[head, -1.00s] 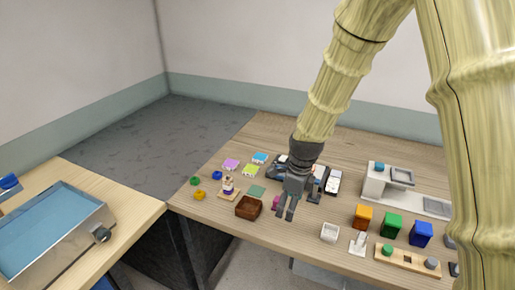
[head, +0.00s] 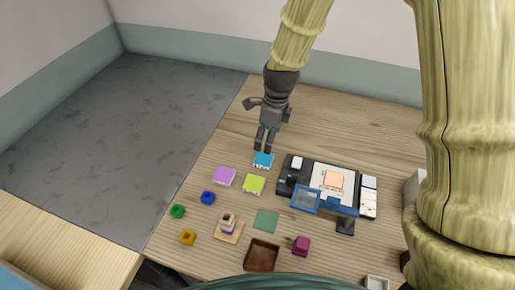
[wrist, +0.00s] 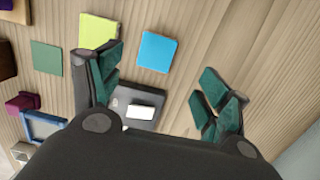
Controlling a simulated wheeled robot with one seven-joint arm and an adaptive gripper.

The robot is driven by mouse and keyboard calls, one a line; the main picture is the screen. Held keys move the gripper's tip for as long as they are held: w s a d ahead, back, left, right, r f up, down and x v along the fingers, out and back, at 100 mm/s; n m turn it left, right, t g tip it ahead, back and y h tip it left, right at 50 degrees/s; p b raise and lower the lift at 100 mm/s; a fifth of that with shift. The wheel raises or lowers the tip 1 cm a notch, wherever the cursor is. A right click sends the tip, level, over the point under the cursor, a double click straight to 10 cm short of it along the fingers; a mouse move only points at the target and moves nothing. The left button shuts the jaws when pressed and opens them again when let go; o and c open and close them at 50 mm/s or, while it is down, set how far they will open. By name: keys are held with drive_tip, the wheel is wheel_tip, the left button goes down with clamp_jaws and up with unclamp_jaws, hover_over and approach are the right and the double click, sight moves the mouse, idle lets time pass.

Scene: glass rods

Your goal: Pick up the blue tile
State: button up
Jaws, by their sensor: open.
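The blue tile (head: 263,160) lies on the wooden table behind the yellow-green tile and left of the black tray. In the wrist view the blue tile (wrist: 158,50) lies flat ahead of the fingers, nearer the left finger. My gripper (head: 265,150) is above the table just behind the tile in the head view, fingers pointing down. In the wrist view my gripper (wrist: 163,85) has its two fingers spread wide with nothing between them in contact. I cannot tell its exact height above the tile.
A yellow-green tile (head: 253,184) and a purple tile (head: 224,176) lie close in front. The black tray (head: 291,165) with a blue frame (head: 306,198) stands to the right. A brown box (head: 262,256) and a green square (head: 266,220) are nearer. The table behind is clear.

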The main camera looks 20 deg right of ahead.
sight(264, 158)
drive_tip(key=shift+s+f, duration=0.3)
drive_tip(key=shift+f, duration=0.05)
drive_tip(key=shift+s+f+p, duration=0.25)
drive_tip(key=shift+s+f, duration=0.15)
drive_tip(key=shift+s, duration=0.25)
drive_tip(key=shift+s+f+p, duration=0.2)
drive_tip(key=shift+s+f, duration=0.2)
drive_tip(key=shift+s, duration=0.2)
drive_tip(key=w, duration=0.1)
drive_tip(key=w+f, duration=0.1)
drive_tip(key=f, duration=0.1)
drive_tip(key=shift+w+a+f, duration=0.25)
drive_tip(key=shift+w, duration=0.15)
drive_tip(key=shift+s+f+p, duration=0.4)
drive_tip(key=shift+s+p, duration=0.05)
drive_tip(key=shift+p, duration=0.25)
drive_tip(key=f, duration=0.1)
drive_tip(key=w+f, duration=0.1)
drive_tip(key=f, duration=0.1)
drive_tip(key=shift+w+a+p, duration=0.1)
drive_tip(key=shift+w+p, duration=0.05)
drive_tip(key=shift+p, duration=0.2)
drive_tip(key=shift+f, duration=0.25)
drive_tip(key=shift+s, duration=0.25)
drive_tip(key=shift+a, duration=0.1)
drive_tip(key=shift+w+f, duration=0.1)
